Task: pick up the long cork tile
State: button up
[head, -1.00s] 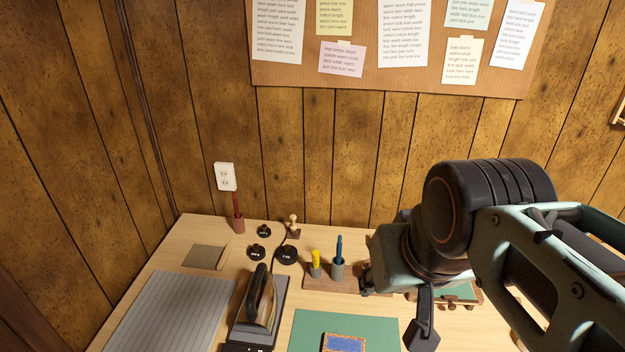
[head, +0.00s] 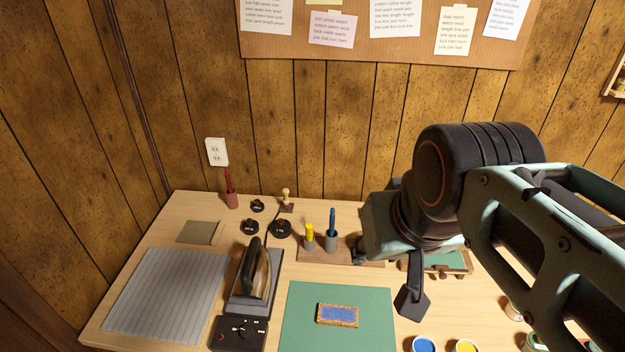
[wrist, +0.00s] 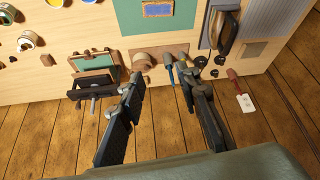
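A rectangular tile (head: 338,315) with a speckled cork-like rim and a blue top lies flat on the green mat (head: 300,300) in the head view. It appears to be the long cork tile. It also shows at the top edge of the wrist view (wrist: 158,9), on the same mat. My gripper (wrist: 163,82) is open in the wrist view, its two dark fingers spread with nothing held between them. It is well apart from the tile. In the head view my arm hides most of the gripper.
An iron (head: 258,272) stands left of the mat, beside a grey striped pad (head: 165,290). A wooden holder (head: 312,254) with yellow and blue tools stands behind the mat. Blue (head: 424,345) and yellow (head: 466,346) paint pots stand at the front right. Black weights (head: 281,229) sit farther back.

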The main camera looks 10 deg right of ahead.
aim_at(336, 314)
jog(key=k+j, duration=0.1)
jog(key=j, duration=0.25)
jog(key=k+j, duration=0.1)
jog(key=j, duration=0.25)
jog(key=k+j, duration=0.1)
jog(key=j, duration=0.25)
jog(key=k+j, duration=0.15)
jog(key=j, duration=0.15)
jog(key=i+j, duration=0.15)
jog(key=j, duration=0.2)
